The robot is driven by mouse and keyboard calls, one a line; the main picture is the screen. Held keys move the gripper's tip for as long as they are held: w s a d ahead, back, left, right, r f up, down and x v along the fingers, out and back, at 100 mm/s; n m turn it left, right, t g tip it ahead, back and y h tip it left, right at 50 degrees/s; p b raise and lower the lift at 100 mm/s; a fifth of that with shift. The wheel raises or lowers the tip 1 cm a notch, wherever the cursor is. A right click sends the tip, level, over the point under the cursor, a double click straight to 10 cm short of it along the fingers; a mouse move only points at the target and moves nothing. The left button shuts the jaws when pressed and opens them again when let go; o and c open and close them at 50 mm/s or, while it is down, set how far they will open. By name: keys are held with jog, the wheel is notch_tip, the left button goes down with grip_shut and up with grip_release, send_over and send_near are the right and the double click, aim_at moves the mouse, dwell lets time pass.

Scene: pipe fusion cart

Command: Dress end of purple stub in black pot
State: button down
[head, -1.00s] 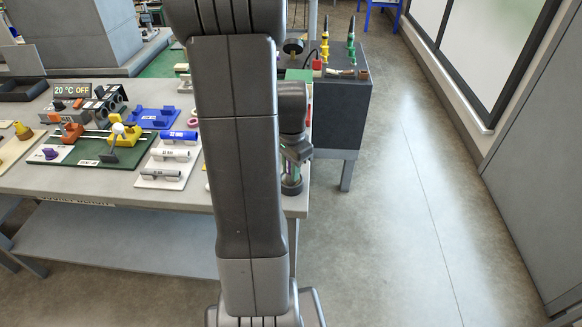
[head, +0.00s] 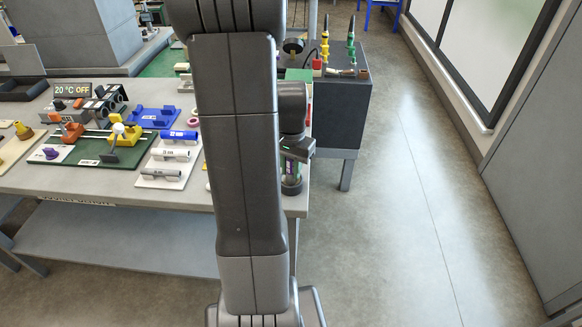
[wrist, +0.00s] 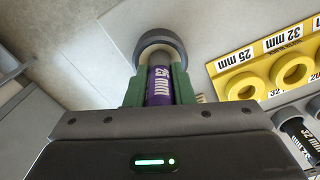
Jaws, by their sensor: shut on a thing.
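My gripper (wrist: 160,88) is shut on the purple stub (wrist: 159,86), with a green finger on each side of it in the wrist view. White lettering ending in "mm" shows on the stub. The black pot (wrist: 161,35) is a dark ring just beyond the fingertips, with a pale inside, in line with the stub's far end. I cannot tell how deep that end sits in the pot. In the head view, my gripper (head: 292,165) points down over the pot (head: 291,188) at the table's right front corner. A bit of purple shows between them.
In the wrist view, a yellow rack (wrist: 270,75) with size labels stands to the right, and a black stub (wrist: 302,138) lies below it. In the head view, a green board (head: 110,150) and white trays with pipe pieces lie left of my arm. Floor to the right is clear.

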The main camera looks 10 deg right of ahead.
jog(key=m, duration=0.4)
jog(key=shift+f+m, duration=0.1)
jog(key=shift+m, duration=0.2)
jog(key=n, duration=0.6)
jog(key=shift+s+n, duration=0.1)
jog(key=shift+n, duration=0.3)
jog(key=m, duration=0.7)
jog(key=shift+r+p, duration=0.2)
jog(key=shift+p, duration=0.15)
jog(key=shift+r+p, duration=2.3)
jog(key=shift+r, duration=0.7)
